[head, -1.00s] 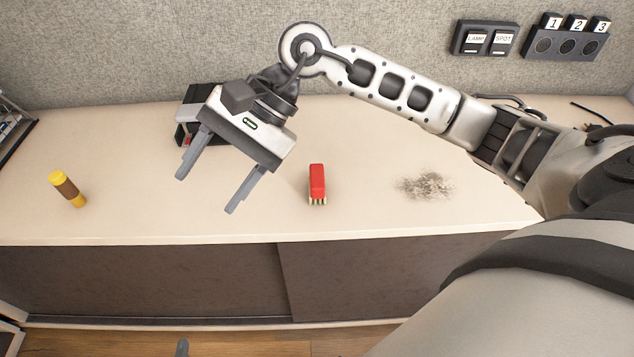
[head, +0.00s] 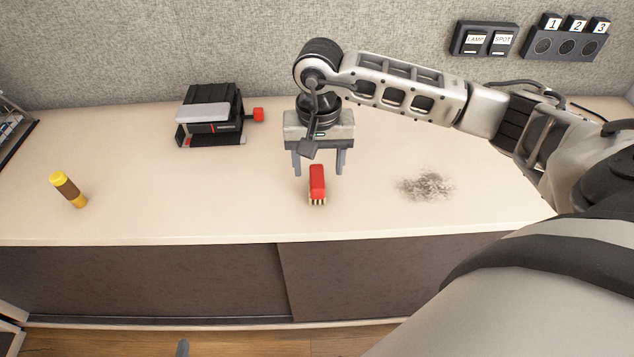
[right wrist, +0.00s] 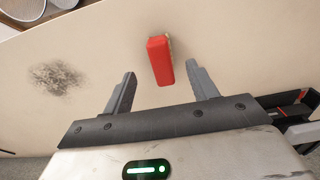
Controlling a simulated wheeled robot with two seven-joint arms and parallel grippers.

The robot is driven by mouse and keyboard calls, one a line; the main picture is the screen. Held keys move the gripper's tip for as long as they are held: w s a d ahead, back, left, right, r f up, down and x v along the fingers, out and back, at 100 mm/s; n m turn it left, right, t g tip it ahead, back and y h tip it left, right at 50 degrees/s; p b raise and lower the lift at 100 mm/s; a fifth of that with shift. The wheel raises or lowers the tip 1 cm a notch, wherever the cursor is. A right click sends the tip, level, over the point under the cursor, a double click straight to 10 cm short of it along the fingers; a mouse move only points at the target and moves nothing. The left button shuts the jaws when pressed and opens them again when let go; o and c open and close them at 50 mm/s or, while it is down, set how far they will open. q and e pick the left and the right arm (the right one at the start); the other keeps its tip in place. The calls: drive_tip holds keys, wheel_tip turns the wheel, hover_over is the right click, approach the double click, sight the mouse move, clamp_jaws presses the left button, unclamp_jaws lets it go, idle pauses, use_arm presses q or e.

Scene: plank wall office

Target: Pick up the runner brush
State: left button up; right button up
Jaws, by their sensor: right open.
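The runner brush (head: 317,182) has a red body and pale bristles along its near edge. It lies on the pale counter, near the middle of the head view. My right gripper (head: 318,172) is open and empty, pointing down, at the brush's far end. In the right wrist view the brush (right wrist: 160,60) lies beyond and between the two spread fingertips of the gripper (right wrist: 163,75), with no finger seen touching it. I cannot tell the exact height of the fingers above the counter. My left gripper is not clearly in view.
A patch of grey dust (head: 425,186) lies right of the brush. A black and grey device with a red knob (head: 210,115) stands at the back left. A yellow and brown cylinder (head: 68,189) is at the left. Switch boxes (head: 485,39) hang on the wall.

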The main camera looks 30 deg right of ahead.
sight(317, 172)
drive_tip(key=shift+w+d+f+p, duration=0.1)
drive_tip(key=shift+w+f+p, duration=0.1)
drive_tip(key=shift+f, duration=1.25)
drive_tip(key=shift+w+f+p, duration=0.15)
drive_tip(key=shift+w+f, duration=0.05)
drive_tip(key=shift+f, duration=1.2)
drive_tip(key=c, duration=1.1)
drive_tip(key=shift+r, duration=0.1)
drive_tip(key=shift+r, duration=0.5)
drive_tip(key=s+a+r, duration=0.3)
drive_tip(key=r, duration=0.1)
drive_tip(key=s+a+r+b, duration=0.1)
drive_tip(key=s+a+r, duration=0.2)
drive_tip(key=s+r, duration=0.1)
drive_tip(key=s+a+r, duration=0.2)
drive_tip(key=s+r, duration=0.2)
drive_tip(key=shift+a+b, duration=0.4)
drive_tip(key=shift+w, duration=0.1)
